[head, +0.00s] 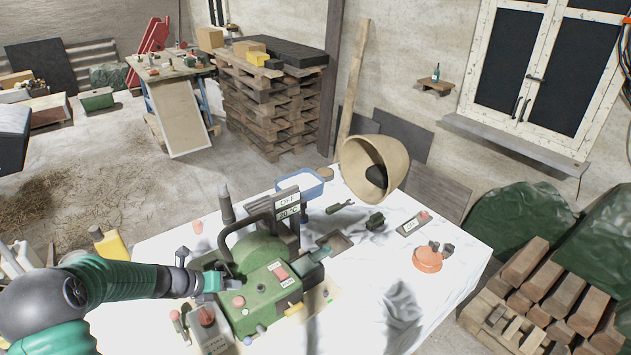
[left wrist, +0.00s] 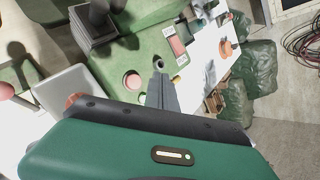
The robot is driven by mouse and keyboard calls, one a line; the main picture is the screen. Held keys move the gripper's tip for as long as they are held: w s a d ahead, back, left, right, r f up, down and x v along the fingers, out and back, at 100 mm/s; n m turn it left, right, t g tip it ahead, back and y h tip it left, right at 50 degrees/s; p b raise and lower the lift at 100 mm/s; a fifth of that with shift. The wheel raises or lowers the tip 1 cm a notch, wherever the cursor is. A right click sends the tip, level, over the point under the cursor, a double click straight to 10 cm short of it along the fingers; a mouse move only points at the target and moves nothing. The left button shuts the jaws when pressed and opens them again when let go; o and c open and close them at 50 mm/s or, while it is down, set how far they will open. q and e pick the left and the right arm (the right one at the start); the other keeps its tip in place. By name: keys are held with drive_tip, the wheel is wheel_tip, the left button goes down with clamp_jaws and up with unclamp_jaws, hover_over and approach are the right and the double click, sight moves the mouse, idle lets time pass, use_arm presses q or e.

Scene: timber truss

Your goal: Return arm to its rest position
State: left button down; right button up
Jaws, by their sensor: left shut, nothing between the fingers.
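My left arm comes in from the left of the head view, green and grey. Its gripper (head: 212,281) is shut and empty, at the left side of the green machine (head: 262,262). In the left wrist view the closed fingers (left wrist: 161,84) show in front of the machine's green panel (left wrist: 150,48), near a round red button (left wrist: 132,81). I cannot tell whether the fingertips touch the panel. My right gripper is in neither view.
The machine stands on a white-covered table (head: 380,290).

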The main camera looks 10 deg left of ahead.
use_arm(q)
drive_tip(key=s+d+f+m+g+y+b, duration=0.1)
drive_tip(key=s+d+f+m+b, duration=0.2)
drive_tip(key=m, duration=0.7)
drive_tip(key=s+d+f+m+g+y+b, duration=0.1)
drive_tip(key=s+d+f+m+g+b, duration=0.1)
drive_tip(key=s+d+m+b, duration=0.3)
drive_tip(key=s+d+f+m+g+y+b, duration=0.1)
drive_tip(key=s+d+f+m+b, duration=0.3)
drive_tip(key=m, duration=1.1)
drive_tip(key=shift+s+d+f+m+g+y, duration=0.2)
drive_tip(key=shift+s+d, duration=0.45)
drive_tip(key=shift+s, duration=0.45)
drive_tip(key=shift+s+d+f+m+g, duration=0.1)
drive_tip(key=shift+s+d+g, duration=0.15)
drive_tip(key=shift+s+d, duration=0.6)
drive_tip(key=shift+s+d+f+m+g+y, duration=0.1)
drive_tip(key=shift+s+d+g, duration=0.25)
drive_tip(key=shift+s, duration=0.95)
drive_tip(key=s+m, duration=0.1)
drive_tip(key=m, duration=0.1)
drive_tip(key=s+m+b, duration=0.1)
drive_tip(key=m, duration=0.2)
drive_tip(key=s+m, duration=0.2)
drive_tip(key=shift+f+m+y, duration=0.3)
drive_tip(key=shift+y, duration=0.1)
drive_tip(key=shift+s+d+r, duration=0.15)
drive_tip(key=shift+d, duration=0.5)
drive_tip(key=shift+a, duration=0.1)
